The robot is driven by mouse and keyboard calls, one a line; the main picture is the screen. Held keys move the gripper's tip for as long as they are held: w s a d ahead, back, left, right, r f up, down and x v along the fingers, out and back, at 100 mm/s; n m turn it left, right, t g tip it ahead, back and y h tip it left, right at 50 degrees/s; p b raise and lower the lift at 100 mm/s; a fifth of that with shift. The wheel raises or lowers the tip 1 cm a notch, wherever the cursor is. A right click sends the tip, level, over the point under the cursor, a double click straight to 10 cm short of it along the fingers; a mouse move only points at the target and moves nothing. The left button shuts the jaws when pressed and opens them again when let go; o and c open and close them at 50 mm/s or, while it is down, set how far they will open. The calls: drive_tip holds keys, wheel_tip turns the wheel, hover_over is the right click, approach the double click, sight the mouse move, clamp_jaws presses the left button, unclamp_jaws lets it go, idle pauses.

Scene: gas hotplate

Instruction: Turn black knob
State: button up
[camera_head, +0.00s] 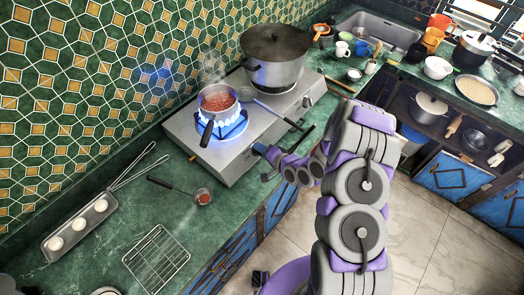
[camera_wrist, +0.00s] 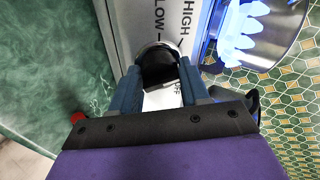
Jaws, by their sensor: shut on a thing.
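The black knob (camera_wrist: 157,66) sits on the front panel of the gas hotplate (camera_head: 180,126), among the printed words HIGH, LOW and OFF in the wrist view. My gripper (camera_wrist: 158,82) is shut on it, with one blue finger on each side. In the head view my gripper (camera_head: 262,150) is at the hotplate's front edge, and I cannot make out the knob there. The left burner (camera_head: 236,128) burns with a blue flame, which also shows in the wrist view (camera_wrist: 241,22).
A small saucepan (camera_head: 232,103) of red food steams on the lit burner. A large dark-lidded pot (camera_head: 276,72) stands on the hotplate's right side. A ladle (camera_head: 203,196), a wire rack (camera_head: 155,257) and an egg tray (camera_head: 54,243) lie on the green counter at left.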

drive_tip(key=shift+f+m+h+b, duration=0.1)
drive_tip(key=shift+m+h+b, duration=0.3)
drive_tip(key=shift+m+b, duration=1.3)
drive_tip(key=shift+m+p, duration=0.65)
drive_tip(key=shift+m, duration=0.15)
drive_tip(key=o, duration=1)
drive_tip(key=shift+d, duration=0.15)
drive_tip(key=p+v, duration=0.9)
drive_tip(key=v, duration=0.8)
drive_tip(key=shift+d, duration=0.2)
